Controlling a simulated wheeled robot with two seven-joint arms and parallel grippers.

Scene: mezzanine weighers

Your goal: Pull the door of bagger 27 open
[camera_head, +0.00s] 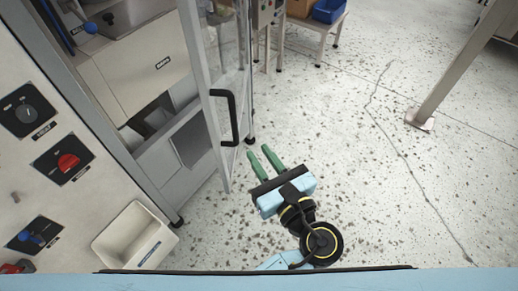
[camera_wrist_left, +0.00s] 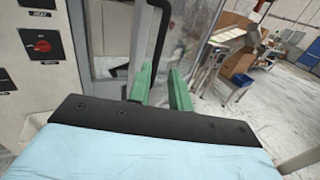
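The bagger door (camera_head: 222,165) is a clear panel in a light grey frame. It stands swung out from the machine (camera_head: 165,160), with the inside visible to its left in the head view. Its black bar handle (camera_head: 232,118) is on the near side of the frame and also shows in the left wrist view (camera_wrist_left: 160,35). My left gripper (camera_head: 262,162) has green fingers spread apart with nothing between them. It is just right of and below the handle in the head view, apart from it. My right gripper is not in view. No number 27 is readable.
A control panel with a red knob (camera_head: 68,162) and a black dial (camera_head: 27,110) is at the left. A cream bin (camera_head: 132,238) sits below the machine. A bench with a blue crate (camera_head: 328,10) and a post (camera_head: 450,75) stand farther off.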

